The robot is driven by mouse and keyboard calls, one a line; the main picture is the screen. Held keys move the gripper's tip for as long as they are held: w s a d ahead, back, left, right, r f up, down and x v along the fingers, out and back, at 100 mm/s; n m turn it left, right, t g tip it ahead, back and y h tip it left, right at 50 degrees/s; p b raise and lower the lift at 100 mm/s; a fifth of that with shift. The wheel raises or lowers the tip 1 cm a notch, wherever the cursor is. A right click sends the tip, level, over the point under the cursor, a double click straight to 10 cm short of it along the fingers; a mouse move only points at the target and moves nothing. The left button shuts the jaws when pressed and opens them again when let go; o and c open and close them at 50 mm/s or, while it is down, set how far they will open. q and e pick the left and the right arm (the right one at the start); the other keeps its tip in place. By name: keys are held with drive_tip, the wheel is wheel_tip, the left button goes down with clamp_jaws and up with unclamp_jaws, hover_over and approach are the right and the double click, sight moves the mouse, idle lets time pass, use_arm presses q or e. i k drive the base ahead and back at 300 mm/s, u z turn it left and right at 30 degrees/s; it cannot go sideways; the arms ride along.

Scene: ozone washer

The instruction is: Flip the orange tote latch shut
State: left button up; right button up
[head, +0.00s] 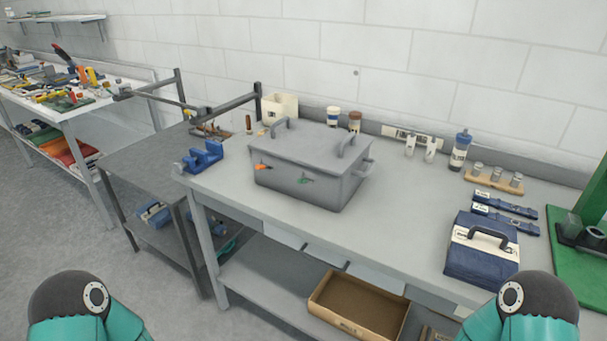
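A grey lidded tote (309,164) stands on the workbench in the middle of the head view, with two bar handles on its lid and one on its right side. On its front face is a small orange latch (264,167), at the left, sticking out to the side. A small green latch (306,180) sits to its right on the same face. Whether either latch is engaged is too small to tell. Only rounded teal and black parts of my two arms show at the bottom left and bottom right, well away from the tote. Both grippers are out of view.
A blue vise-like tool (201,157) is left of the tote on the bench (400,223). A blue case (482,248), blue straps (505,214) and a bottle (460,150) stand to the right. A cardboard tray (357,306) is on the lower shelf. Bench space right of the tote is clear.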

sight(257, 167)
drive_tip(key=z, duration=0.05)
drive_tip(key=k, duration=1.3)
drive_tip(key=u, duration=0.35)
drive_tip(key=i, duration=1.95)
drive_tip(key=z, duration=0.7)
